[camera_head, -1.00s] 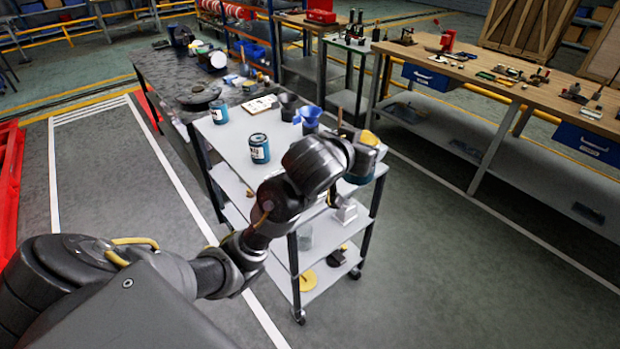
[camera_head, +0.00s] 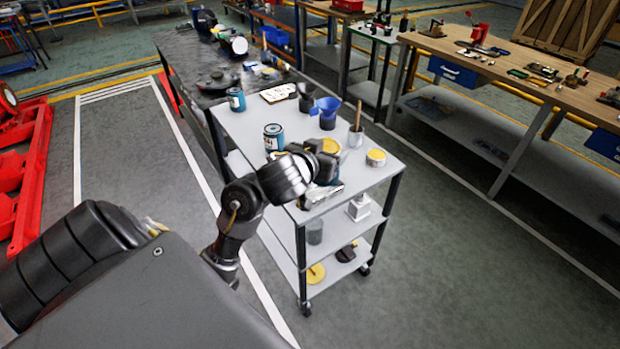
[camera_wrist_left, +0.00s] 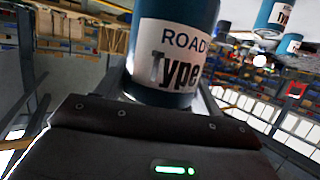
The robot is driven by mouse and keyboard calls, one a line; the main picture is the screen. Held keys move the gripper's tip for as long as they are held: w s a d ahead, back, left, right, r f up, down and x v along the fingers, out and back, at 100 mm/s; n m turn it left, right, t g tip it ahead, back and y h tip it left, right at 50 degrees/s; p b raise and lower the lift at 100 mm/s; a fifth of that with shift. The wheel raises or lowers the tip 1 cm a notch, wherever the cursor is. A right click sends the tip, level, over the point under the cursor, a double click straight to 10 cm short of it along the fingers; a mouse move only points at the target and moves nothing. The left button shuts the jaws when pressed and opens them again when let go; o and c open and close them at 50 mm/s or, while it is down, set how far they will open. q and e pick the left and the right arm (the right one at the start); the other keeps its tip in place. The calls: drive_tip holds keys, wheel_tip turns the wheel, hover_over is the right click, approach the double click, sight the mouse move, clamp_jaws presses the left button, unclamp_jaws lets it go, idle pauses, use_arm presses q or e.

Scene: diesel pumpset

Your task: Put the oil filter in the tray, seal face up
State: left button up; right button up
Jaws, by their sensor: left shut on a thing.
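My left gripper (camera_head: 327,176) is over the front part of the cart's top shelf and is shut on a blue can-shaped filter. In the left wrist view the filter (camera_wrist_left: 172,45) stands between the fingers, with a white label reading "ROAD" and "Type". A yellow round face (camera_head: 331,146) shows just behind the gripper; I cannot tell whether it is the end of the held filter. Two similar blue cans, a nearer one (camera_head: 273,137) and a farther one (camera_head: 236,99), stand upright on the shelf. No tray is clearly recognisable. My right gripper is out of view.
A dark bench (camera_head: 190,62) is behind, and a wooden workbench (camera_head: 500,72) is at right.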

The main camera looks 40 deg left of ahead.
use_arm(q)
drive_tip(key=s+a+f+n+y, duration=0.1)
drive_tip(key=s+a+f, duration=0.2)
drive_tip(key=s+a, duration=0.65)
drive_tip(key=shift+w+a+f+b, duration=0.55)
drive_tip(key=shift+w+f+b, duration=0.4)
drive_tip(key=shift+w+f, duration=1.4)
drive_tip(key=shift+w+a+f+b, duration=0.55)
drive_tip(key=shift+w+f+b, duration=0.4)
drive_tip(key=shift+w+f, duration=1.4)
drive_tip(key=shift+w+a+f+b, duration=0.75)
drive_tip(key=shift+w+f, duration=0.95)
drive_tip(key=shift+w, duration=1.3)
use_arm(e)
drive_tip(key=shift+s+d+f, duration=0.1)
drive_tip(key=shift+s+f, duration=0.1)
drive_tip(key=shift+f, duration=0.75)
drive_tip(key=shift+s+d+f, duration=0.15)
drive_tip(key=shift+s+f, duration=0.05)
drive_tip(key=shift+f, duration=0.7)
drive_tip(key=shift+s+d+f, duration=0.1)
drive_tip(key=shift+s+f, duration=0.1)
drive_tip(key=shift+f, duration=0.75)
use_arm(q)
drive_tip(key=shift+d+f, duration=0.1)
drive_tip(key=shift+d, duration=0.1)
drive_tip(key=o, duration=1.3)
drive_tip(key=shift+f, duration=0.1)
